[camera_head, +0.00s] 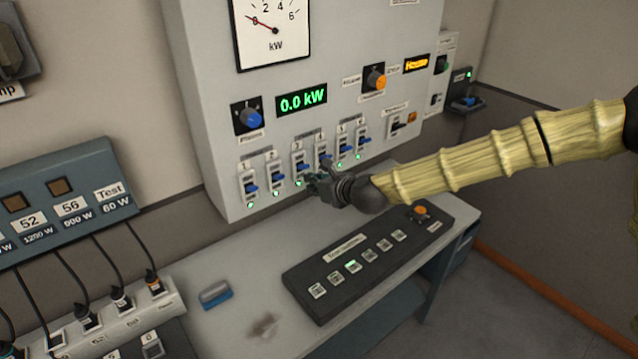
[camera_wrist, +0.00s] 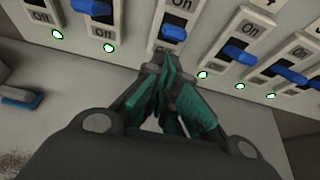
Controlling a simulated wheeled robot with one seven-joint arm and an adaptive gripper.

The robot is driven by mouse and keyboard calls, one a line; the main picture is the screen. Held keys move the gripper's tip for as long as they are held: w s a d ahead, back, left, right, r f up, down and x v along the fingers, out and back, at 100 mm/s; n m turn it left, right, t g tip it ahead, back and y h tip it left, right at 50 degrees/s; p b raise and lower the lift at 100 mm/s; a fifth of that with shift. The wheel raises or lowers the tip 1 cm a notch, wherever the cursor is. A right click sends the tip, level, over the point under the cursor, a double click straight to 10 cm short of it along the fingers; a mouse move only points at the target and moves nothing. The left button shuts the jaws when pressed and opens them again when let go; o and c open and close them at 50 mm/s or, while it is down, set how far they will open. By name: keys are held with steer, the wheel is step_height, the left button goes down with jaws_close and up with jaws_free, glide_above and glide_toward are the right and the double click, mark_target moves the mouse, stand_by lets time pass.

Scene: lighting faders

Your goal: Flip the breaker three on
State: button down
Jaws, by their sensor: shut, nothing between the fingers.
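The grey wall panel holds a row of white breakers with blue levers. Breaker three (camera_head: 298,161), under a "3" label, has its blue lever (camera_head: 304,168) below the middle of its face. In the wrist view, its "On" mark shows above the blue lever (camera_wrist: 174,33), and its lower end is hidden by my fingers. My gripper (camera_head: 312,182) is shut and empty, just below breaker three. Its fingertips (camera_wrist: 157,68) are close under the lever; I cannot tell if they touch the breaker.
Neighbouring breakers two (camera_head: 273,169) and four (camera_head: 322,152) stand close on either side. Green lamps glow below the breakers. The display (camera_head: 302,100) reads 0.0 kW. A dark button box (camera_head: 345,298) and a blue-grey eraser-like block (camera_head: 215,293) lie on the table below.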

steer(key=shift+r, duration=0.8)
step_height(320, 180, down, 4)
steer(key=s+d+b, duration=0.1)
steer(key=b, duration=0.2)
steer(key=s+d+r+b, duration=0.3)
steer(key=s+d+r, duration=0.2)
steer(key=r, duration=0.2)
steer(key=shift+s+r, duration=0.25)
steer(key=shift+s, duration=0.05)
steer(key=shift+a, duration=0.1)
stand_by(0.3)
